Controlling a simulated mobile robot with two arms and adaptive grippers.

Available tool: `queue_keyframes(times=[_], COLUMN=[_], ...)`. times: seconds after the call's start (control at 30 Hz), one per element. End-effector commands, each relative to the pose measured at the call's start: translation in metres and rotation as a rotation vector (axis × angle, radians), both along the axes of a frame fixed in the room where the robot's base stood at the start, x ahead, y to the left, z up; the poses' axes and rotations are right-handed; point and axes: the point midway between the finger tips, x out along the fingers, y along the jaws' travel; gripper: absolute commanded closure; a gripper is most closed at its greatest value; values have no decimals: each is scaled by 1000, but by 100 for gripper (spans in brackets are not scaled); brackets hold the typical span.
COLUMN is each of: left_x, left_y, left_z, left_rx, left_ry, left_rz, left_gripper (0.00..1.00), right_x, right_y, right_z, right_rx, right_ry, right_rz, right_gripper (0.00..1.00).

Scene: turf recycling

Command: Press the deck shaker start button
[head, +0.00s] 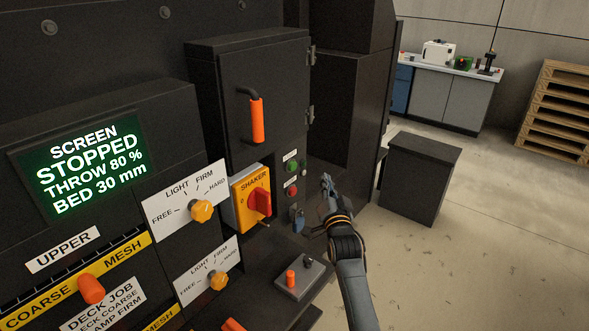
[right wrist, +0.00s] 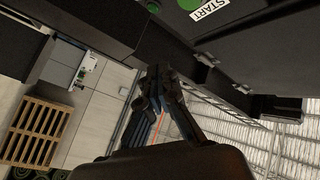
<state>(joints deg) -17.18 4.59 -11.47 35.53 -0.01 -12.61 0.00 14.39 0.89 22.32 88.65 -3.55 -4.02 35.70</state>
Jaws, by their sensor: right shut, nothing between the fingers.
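The green start button (head: 292,167) sits on the dark machine face under a small white label, with a red button (head: 292,190) below it. In the right wrist view the green button (right wrist: 189,4) is cut off by the top edge, beside a white START label (right wrist: 210,8). My right gripper (head: 326,182) is shut and empty, right of the buttons and apart from them in the head view. Its closed fingertips (right wrist: 160,73) also show in the right wrist view, below the label. The display (head: 90,165) reads SCREEN STOPPED. My left gripper is out of view.
A yellow SHAKER plate with a red rotary switch (head: 259,201) stands left of the buttons. An orange door handle (head: 256,120) is above. A grey box with an orange knob (head: 291,279) lies below. A dark cabinet (head: 420,178) stands right; open floor lies beyond.

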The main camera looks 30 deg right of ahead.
Motion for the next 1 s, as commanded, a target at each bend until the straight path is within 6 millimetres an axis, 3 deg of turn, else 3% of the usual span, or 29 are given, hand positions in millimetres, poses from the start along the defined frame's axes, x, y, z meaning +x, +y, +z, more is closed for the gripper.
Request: queue_keyframes(times=[0.5, 1.0], left_x=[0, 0], left_y=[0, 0], left_z=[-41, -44], left_rx=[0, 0], left_ry=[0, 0], left_rz=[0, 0], left_gripper=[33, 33], right_x=[62, 71], right_y=[26, 30], right_z=[-2, 0], right_rx=[3, 0], right_ry=[-2, 0], right_rz=[0, 1], right_gripper=[100, 100])
